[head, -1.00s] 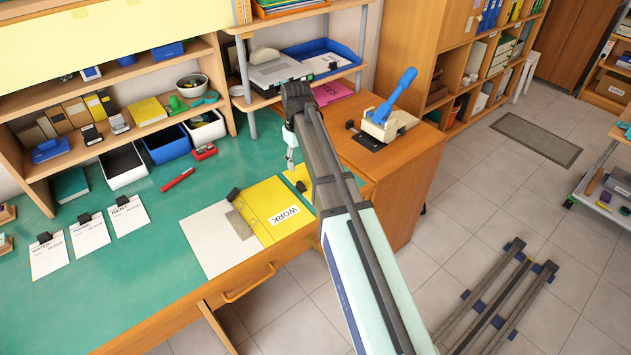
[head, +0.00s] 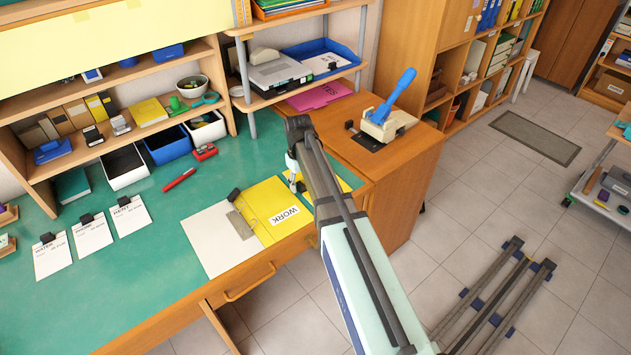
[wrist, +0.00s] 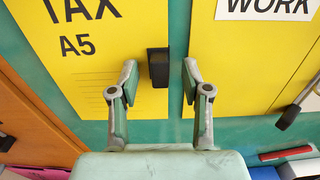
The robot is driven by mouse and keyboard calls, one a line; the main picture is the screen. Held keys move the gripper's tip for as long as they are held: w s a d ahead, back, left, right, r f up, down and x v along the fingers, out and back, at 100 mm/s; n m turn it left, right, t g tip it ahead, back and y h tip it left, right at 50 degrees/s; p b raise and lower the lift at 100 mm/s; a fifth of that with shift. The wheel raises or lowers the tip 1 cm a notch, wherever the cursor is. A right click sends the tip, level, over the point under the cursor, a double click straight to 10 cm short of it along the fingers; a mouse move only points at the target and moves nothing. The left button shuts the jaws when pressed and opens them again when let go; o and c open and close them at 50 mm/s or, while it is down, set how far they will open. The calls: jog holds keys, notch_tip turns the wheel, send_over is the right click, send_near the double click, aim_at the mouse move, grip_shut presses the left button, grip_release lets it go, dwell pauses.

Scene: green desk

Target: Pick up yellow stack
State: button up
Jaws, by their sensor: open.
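A yellow stack printed "TAX A5" (wrist: 85,60) lies flat on the green desk. A black clip (wrist: 158,68) sits at its edge. In the head view my arm hides much of the stack, and a yellow part (head: 344,186) shows right of the arm. My gripper (wrist: 159,78) is open and empty, one finger on each side of the clip in the wrist view. The height gap between the fingertips and the clip is hard to judge. In the head view my gripper (head: 296,182) is low over the desk.
A yellow "WORK" folder (head: 265,205) lies beside the stack, with a white sheet (head: 212,242) and black clip to its left. Clipped white papers (head: 92,234) and a red pen (head: 179,180) lie further left. A blue-handled hole punch (head: 388,118) stands behind on the right.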

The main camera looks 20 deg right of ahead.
grip_shut()
jog(key=shift+r, duration=0.15)
